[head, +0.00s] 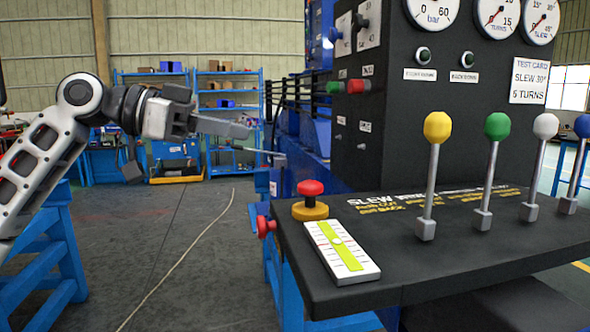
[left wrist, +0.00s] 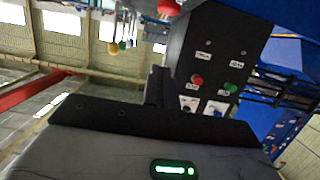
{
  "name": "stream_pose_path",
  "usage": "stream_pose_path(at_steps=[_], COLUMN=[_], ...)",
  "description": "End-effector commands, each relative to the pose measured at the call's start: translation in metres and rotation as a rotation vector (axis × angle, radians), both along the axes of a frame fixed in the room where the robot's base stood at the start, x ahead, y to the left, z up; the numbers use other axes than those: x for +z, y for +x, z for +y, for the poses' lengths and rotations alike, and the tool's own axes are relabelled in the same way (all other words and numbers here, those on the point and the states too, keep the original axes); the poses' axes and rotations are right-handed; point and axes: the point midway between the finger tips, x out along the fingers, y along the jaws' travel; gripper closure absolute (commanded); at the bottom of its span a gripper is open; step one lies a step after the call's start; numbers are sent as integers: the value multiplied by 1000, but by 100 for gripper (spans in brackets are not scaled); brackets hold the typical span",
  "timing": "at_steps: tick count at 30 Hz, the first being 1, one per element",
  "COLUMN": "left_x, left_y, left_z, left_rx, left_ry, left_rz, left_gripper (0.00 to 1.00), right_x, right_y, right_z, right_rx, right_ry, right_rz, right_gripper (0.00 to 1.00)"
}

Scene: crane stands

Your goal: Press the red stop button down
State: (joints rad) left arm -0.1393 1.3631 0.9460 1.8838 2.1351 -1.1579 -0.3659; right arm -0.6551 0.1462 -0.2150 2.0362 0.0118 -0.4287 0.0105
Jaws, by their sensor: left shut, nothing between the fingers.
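My left gripper (head: 246,131) is shut and empty. In the head view it appears up and to the left of the button, clearly apart from it. In the left wrist view, the dark shut fingers (left wrist: 157,88) point at the control panel. A red knob (left wrist: 168,8) shows at the top edge there; I cannot tell if it is the stop button. My right gripper is not in view.
A white level gauge (head: 341,252) lies beside the button. Levers with yellow (head: 438,126), green, white and blue knobs stand to the right. The upright panel (head: 400,130) rises behind.

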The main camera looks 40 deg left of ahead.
Motion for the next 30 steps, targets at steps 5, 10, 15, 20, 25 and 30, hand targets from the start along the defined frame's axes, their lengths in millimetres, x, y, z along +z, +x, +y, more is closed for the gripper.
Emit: stream_pose_path(at_steps=[5,10,15,20,25,30], left_x=[-1,-3,-11,-21,-35,-56], left_y=[1,9,31,57,76,75], left_z=[0,-6,-26,-48,-63,-62], left_rx=[1,2,0,0,3,5], left_ry=[-1,0,3,4,-4,-3], left_rz=[1,5,9,11,10,5], left_gripper=[100,100,100,100,100,100], right_x=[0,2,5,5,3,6], right_y=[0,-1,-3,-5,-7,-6], right_z=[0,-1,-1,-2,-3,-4], right_rx=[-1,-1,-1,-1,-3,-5], right_ry=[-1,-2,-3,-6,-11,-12], right_rz=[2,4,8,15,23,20], right_gripper=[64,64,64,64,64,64])
